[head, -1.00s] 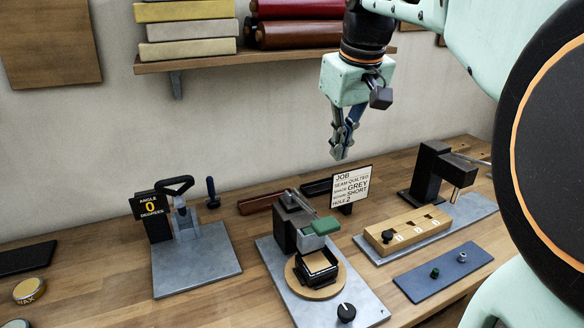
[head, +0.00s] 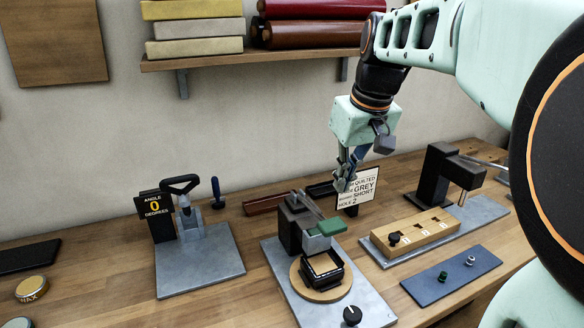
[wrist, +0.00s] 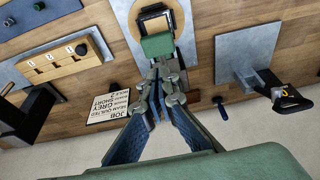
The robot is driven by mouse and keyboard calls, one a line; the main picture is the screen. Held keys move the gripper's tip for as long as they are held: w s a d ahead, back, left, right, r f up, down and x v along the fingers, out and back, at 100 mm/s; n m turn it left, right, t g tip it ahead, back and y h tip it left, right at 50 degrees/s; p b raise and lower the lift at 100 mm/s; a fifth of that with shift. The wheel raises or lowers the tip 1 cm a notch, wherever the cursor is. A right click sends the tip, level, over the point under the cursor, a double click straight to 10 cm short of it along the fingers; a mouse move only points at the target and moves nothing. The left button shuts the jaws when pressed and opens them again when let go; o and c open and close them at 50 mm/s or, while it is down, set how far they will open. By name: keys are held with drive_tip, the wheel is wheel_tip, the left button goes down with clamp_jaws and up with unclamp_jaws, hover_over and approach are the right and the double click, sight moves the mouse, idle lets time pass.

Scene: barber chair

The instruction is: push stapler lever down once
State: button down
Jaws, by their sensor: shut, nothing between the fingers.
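Which device is the stapler is not labelled. The likely one is the central press (head: 290,238), a dark post with a slim metal arm and a green block (head: 327,227) above a small black-framed seat piece (head: 323,268). In the wrist view the green block (wrist: 158,45) lies just beyond my fingertips. Another dark press (head: 432,175) with a thin metal lever (head: 484,161) stands at the right. My gripper (head: 343,184) is shut and empty, pointing down above and behind the central press, in front of the job card. It also shows in the wrist view (wrist: 158,92).
The job card (head: 358,189) stands behind the central press. A numbered wooden block (head: 414,233) and a blue tray (head: 450,275) are at right. An angle device (head: 190,225) is at left. A knob (head: 352,315) sits in front; a shelf (head: 215,58) is above.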

sight(336, 228)
drive_tip(key=x, duration=0.6)
drive_tip(key=s+x, duration=0.1)
drive_tip(key=x, duration=0.2)
drive_tip(key=shift+w+d+f, duration=0.15)
drive_tip(key=shift+f, duration=0.3)
drive_tip(key=shift+f, duration=0.15)
drive_tip(key=f+b, duration=0.1)
drive_tip(key=b, duration=0.2)
drive_tip(key=s+f+t+b, duration=0.1)
drive_tip(key=f+b, duration=0.1)
drive_tip(key=b, duration=0.1)
drive_tip(key=shift+d+f+t, duration=0.1)
drive_tip(key=shift+d+t, duration=0.05)
drive_tip(key=shift+t, duration=0.15)
drive_tip(key=shift+s+d+f+b, duration=0.1)
drive_tip(key=shift+s+f+b, duration=0.05)
drive_tip(key=shift+f+b, duration=0.45)
drive_tip(key=shift+s+f+b, duration=0.15)
drive_tip(key=shift+f+b, duration=0.35)
drive_tip(key=shift+b, duration=0.05)
drive_tip(key=shift+f, duration=0.1)
